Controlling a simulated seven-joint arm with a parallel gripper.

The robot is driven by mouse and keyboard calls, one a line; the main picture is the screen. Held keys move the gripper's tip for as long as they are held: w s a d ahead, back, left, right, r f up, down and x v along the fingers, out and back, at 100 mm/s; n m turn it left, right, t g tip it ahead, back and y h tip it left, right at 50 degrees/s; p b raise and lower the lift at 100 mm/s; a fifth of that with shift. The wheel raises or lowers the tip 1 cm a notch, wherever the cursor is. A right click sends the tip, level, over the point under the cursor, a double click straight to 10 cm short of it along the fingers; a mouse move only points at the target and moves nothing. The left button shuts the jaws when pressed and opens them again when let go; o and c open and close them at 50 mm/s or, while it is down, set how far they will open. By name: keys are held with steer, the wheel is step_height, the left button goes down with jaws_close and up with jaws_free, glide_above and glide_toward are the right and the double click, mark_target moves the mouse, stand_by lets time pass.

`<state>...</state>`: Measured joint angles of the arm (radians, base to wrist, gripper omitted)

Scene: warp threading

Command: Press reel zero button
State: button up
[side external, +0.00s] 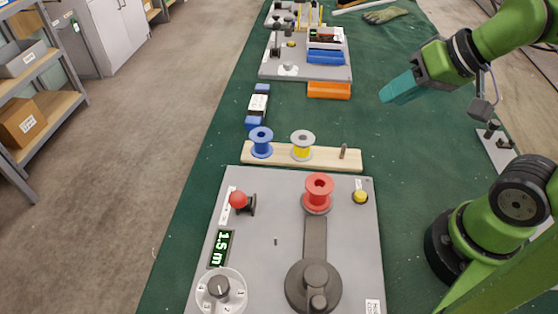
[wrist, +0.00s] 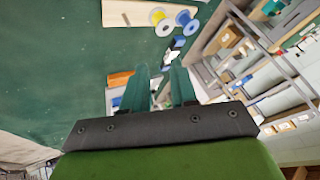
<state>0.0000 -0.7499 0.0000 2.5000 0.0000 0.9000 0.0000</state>
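The grey reel panel (side external: 270,210) lies on the green bench in the side external view. The label by the yellow button is too small to read. My gripper (side external: 393,94) is raised beyond the panel, to its upper right, touching nothing. In the wrist view its teal fingers (wrist: 159,88) stand apart with nothing between them.
A wooden rack (side external: 325,160) holds a blue spool (side external: 261,143) and a yellow spool (side external: 302,146) behind the panel. An orange block (side external: 329,90) and a second grey board (side external: 280,72) lie farther back. Green bench surface is clear between the rack and my gripper.

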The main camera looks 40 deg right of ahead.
jaws_close()
stand_by(1.3)
